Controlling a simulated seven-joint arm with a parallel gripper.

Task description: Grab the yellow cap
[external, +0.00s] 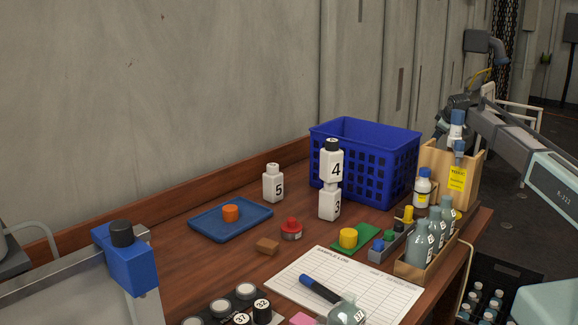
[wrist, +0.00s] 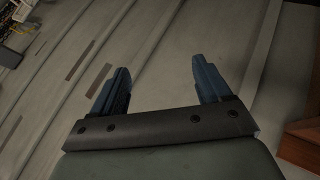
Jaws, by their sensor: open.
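A round yellow cap (external: 348,238) sits on a green mat (external: 369,236) near the middle of the wooden table in the external view. A smaller yellow piece (external: 408,213) stands upright in a grey rack to its right. My gripper (wrist: 163,68) is open in the wrist view, with two dark blue fingers apart and nothing between them. It faces the grey wall, and the yellow cap is not in the wrist view. In the external view my arm comes in from the right, well away from the cap; the fingers are hard to make out there.
A blue basket (external: 365,160) stands at the back. Stacked white bottles (external: 330,180) stand behind the cap, a red-capped jar (external: 291,229) left of it. Grey bottles in a wooden holder (external: 413,272) stand to the right. A sample log sheet (external: 370,290) lies in front.

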